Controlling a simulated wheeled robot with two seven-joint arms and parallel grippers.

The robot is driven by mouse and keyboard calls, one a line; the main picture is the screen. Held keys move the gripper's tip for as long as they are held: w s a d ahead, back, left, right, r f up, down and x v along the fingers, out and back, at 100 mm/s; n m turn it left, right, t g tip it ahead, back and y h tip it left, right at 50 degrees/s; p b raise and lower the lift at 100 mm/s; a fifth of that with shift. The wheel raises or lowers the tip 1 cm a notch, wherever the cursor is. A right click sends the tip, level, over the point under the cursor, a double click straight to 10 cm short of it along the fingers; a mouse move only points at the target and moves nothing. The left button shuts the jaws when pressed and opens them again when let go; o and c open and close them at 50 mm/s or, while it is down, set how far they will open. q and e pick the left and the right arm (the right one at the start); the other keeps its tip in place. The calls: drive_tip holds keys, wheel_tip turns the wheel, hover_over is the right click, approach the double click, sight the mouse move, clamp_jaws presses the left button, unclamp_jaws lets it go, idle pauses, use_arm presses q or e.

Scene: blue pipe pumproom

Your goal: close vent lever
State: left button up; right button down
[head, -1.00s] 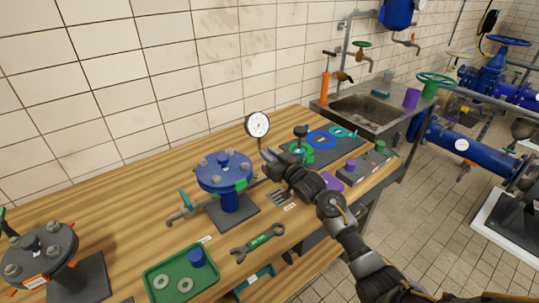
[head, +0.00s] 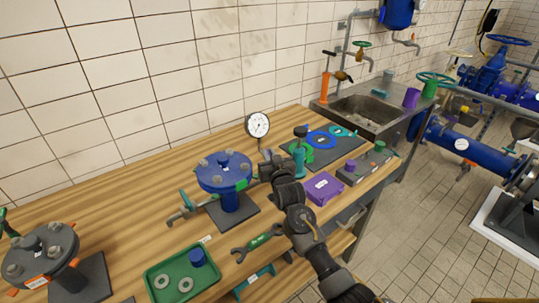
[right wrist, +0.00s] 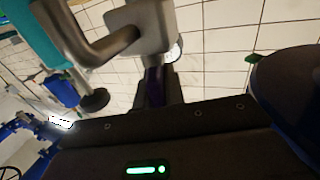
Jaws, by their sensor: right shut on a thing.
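The blue flanged vessel (head: 224,170) stands on a dark plate on the wooden bench. My right gripper (head: 268,162) is at its right side, reaching from the front right. In the right wrist view, the vent lever shows as a bent grey rod (right wrist: 105,45) with a teal grip (right wrist: 38,30), joined to a grey block (right wrist: 148,22). The teal grip (head: 299,163) also shows just right of my gripper in the head view, upright. My dark fingers (right wrist: 156,85) are shut at the lever's block end; the exact contact is hidden. My left gripper is not in view.
A teal-handled fitting (head: 186,200) sticks out left of the vessel. A gauge (head: 257,125) stands behind. A purple box (head: 323,188), a wrench (head: 256,243) and a green tray (head: 160,290) lie near the front edge. A second flanged unit (head: 40,255) stands at left.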

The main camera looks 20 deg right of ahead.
drive_tip(key=shift+m+h, duration=0.9)
drive_tip(key=shift+h, duration=0.6)
drive_tip(key=c, duration=1.5)
unclamp_jaws()
drive_tip(key=shift+s+r+p, duration=0.1)
drive_tip(key=shift+s+p, duration=0.1)
drive_tip(key=shift+p, duration=0.1)
drive_tip(key=shift+s+a+p, duration=0.3)
drive_tip(key=shift+s+p, duration=0.85)
drive_tip(key=shift+s, duration=0.55)
drive_tip(key=shift+s+a+p, duration=0.25)
drive_tip(key=shift+s+p, duration=0.9)
drive_tip(key=shift+s, duration=0.6)
drive_tip(key=shift+s+a+p, duration=0.3)
drive_tip(key=shift+s+p, duration=0.85)
drive_tip(key=shift+s, duration=0.55)
